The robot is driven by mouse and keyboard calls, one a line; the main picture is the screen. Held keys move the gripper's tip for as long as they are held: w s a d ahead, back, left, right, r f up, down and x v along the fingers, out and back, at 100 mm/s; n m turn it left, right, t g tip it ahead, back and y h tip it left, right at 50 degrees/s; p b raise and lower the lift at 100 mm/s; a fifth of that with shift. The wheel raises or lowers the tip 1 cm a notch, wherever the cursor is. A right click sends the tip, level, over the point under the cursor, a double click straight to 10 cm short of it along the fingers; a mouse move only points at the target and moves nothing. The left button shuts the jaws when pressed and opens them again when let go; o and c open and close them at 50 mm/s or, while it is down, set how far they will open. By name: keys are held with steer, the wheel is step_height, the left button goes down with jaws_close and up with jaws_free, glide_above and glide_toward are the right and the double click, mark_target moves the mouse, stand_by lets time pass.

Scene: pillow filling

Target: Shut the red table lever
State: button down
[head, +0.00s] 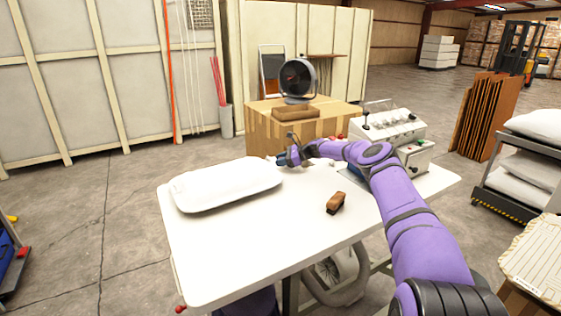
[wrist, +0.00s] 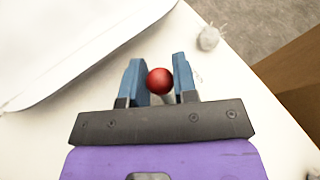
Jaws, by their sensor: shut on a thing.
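The red lever's round knob (wrist: 160,81) sits between the two blue fingers of my gripper (wrist: 157,66) in the wrist view. The fingers are shut on it, and a pale stem shows just below the ball. In the head view my gripper (head: 279,160) is at the far edge of the white table (head: 250,240), and I cannot make out the knob there. Another red knob (head: 180,309) shows low at the table's near left corner.
A white pillow (head: 226,184) lies on the table left of my gripper; a brown brush (head: 336,202) lies nearer. A cardboard box (head: 270,130) stands behind the table. A control machine (head: 390,125) stands at the right. The table's front left is clear.

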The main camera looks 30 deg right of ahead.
steer(key=shift+f, duration=0.1)
steer(key=c, duration=0.9)
jaws_free()
steer(key=shift+d, duration=0.1)
steer(key=shift+r, duration=0.25)
steer(key=r, duration=0.1)
steer(key=s+r, duration=0.1)
steer(key=r, duration=0.1)
steer(key=shift+s+r, duration=0.1)
steer(key=shift+r, duration=0.05)
steer(key=s+a, duration=0.1)
steer(key=s, duration=0.3)
steer(key=s+a, duration=0.1)
steer(key=s, duration=0.4)
steer(key=s+a+r, duration=0.1)
steer(key=s+a, duration=0.1)
steer(key=s, duration=0.3)
steer(key=shift+s+a+r, duration=0.1)
steer(key=shift+s, duration=0.1)
